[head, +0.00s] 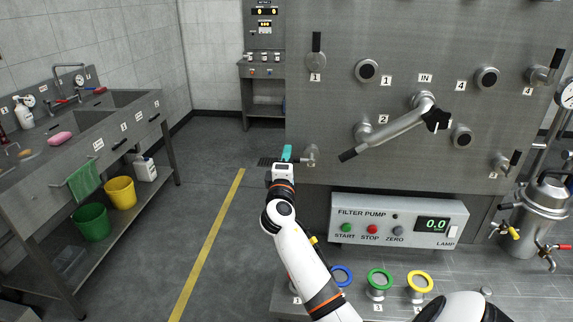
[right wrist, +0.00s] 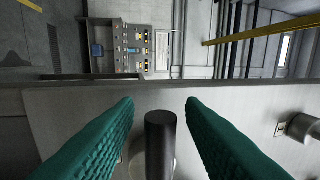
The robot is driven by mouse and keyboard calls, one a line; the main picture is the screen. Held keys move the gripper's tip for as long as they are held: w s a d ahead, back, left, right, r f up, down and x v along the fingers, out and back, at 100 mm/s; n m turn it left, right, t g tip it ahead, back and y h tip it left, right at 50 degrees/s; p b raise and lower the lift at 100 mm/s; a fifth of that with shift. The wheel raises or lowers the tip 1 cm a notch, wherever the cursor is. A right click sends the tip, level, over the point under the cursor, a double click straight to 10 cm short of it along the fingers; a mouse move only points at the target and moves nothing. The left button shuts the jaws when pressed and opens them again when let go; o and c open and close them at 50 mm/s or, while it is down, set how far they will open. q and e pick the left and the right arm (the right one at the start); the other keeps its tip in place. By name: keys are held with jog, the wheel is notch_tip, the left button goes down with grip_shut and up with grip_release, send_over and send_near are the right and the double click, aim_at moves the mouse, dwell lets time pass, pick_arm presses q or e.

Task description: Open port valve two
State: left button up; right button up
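My right gripper (head: 287,156) is at the lower left of the steel panel, beside a small valve (head: 310,156) with a grey metal body. Its number label cannot be made out here. In the right wrist view, the teal fingers of the gripper (right wrist: 160,112) are spread apart. The valve's dark round handle (right wrist: 160,135) stands between them, with a gap on each side. My left gripper is not in view.
Another valve handle (head: 316,42) points up above. The filter pump box (head: 398,219) is below right, with colored rings (head: 379,279) under it. A sink bench (head: 85,145) with buckets stands left. The floor between is free, with a yellow line (head: 208,245).

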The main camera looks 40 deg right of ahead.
jog(key=b+v, duration=0.3)
jog(key=v, duration=0.8)
jog(key=shift+s+a+f, duration=0.15)
jog(key=shift+s+a, duration=0.05)
jog(key=shift+a, duration=0.1)
